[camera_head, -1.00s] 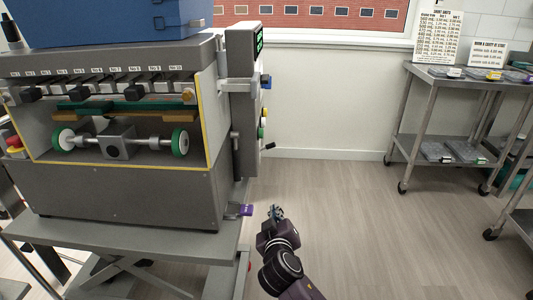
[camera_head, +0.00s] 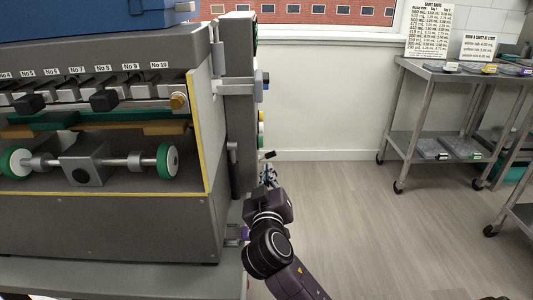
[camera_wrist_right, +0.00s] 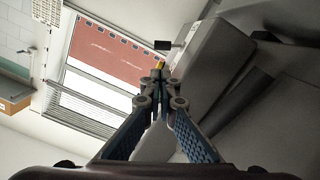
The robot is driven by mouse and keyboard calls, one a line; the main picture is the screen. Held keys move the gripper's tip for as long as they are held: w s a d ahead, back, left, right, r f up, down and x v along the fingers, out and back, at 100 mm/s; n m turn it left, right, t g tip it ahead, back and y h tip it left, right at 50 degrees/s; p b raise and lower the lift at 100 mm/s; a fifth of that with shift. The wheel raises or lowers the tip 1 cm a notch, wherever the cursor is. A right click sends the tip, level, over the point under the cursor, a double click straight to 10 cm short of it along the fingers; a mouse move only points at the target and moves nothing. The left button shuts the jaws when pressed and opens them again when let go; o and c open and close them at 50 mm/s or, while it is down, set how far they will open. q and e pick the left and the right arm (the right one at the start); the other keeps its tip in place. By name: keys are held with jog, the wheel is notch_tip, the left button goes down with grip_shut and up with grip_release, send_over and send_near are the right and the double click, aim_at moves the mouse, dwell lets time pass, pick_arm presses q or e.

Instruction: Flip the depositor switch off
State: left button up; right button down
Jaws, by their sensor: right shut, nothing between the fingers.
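The grey depositor (camera_head: 110,215) fills the left of the head view. My right gripper (camera_head: 268,174) is shut and empty, just below the lever in the head view. In the right wrist view my fingertips (camera_wrist_right: 158,77) are together, with the black lever tip (camera_wrist_right: 163,45) and a yellow part beyond them. Contact cannot be told. My left gripper is out of view.
A steel cart (camera_head: 397,135) with trays and signs stands at the right. The floor (camera_head: 350,220) between it and the depositor is clear. A grey table edge (camera_head: 110,275) lies under the depositor. A window is behind.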

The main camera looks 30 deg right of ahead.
jog(key=b+x, duration=0.1)
jog(key=x, duration=0.9)
jog(key=shift+w+f, duration=0.1)
jog(key=shift+f, duration=0.1)
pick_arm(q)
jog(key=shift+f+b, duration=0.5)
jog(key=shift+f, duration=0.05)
pick_arm(e)
jog(key=shift+d+f+m, duration=0.2)
jog(key=shift+f+m, duration=0.1)
jog(key=shift+m, duration=0.5)
jog(key=m+b, duration=0.2)
jog(key=m, duration=0.3)
send_near(270, 156)
jog(key=shift+d, duration=0.65)
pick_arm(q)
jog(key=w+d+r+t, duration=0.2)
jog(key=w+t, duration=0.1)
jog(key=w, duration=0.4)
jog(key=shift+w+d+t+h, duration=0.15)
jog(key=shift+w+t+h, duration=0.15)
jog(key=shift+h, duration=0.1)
pick_arm(e)
jog(key=shift+s+y, duration=0.25)
jog(key=shift+y, duration=0.05)
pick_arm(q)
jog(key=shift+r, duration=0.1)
